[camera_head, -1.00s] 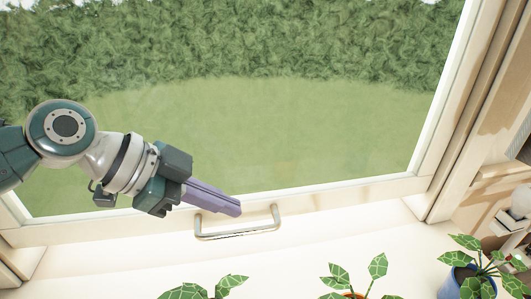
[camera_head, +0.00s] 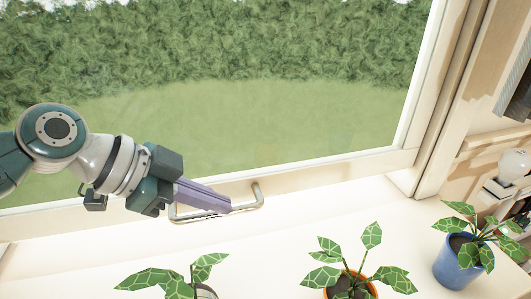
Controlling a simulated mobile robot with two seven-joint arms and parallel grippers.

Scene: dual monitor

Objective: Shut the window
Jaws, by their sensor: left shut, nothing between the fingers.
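The window (camera_head: 270,120) has a large glass pane in a cream frame, with grass and a hedge behind it. A metal bar handle (camera_head: 248,208) is fixed along the window's bottom rail (camera_head: 320,170). My left gripper (camera_head: 228,208) comes in from the left with its purple fingers shut and empty. Its fingertips overlap the middle of the handle in the picture, hiding part of it. Whether they touch the handle I cannot tell. How far the window stands open is not clear from here. My right gripper is not in view.
A pale sill (camera_head: 110,250) runs below the window. On it stand a plant in a blue pot (camera_head: 455,268) at right, one in an orange pot (camera_head: 373,287) and a leafy plant (camera_head: 175,282) further left. A white lamp-like object (camera_head: 513,165) is at far right.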

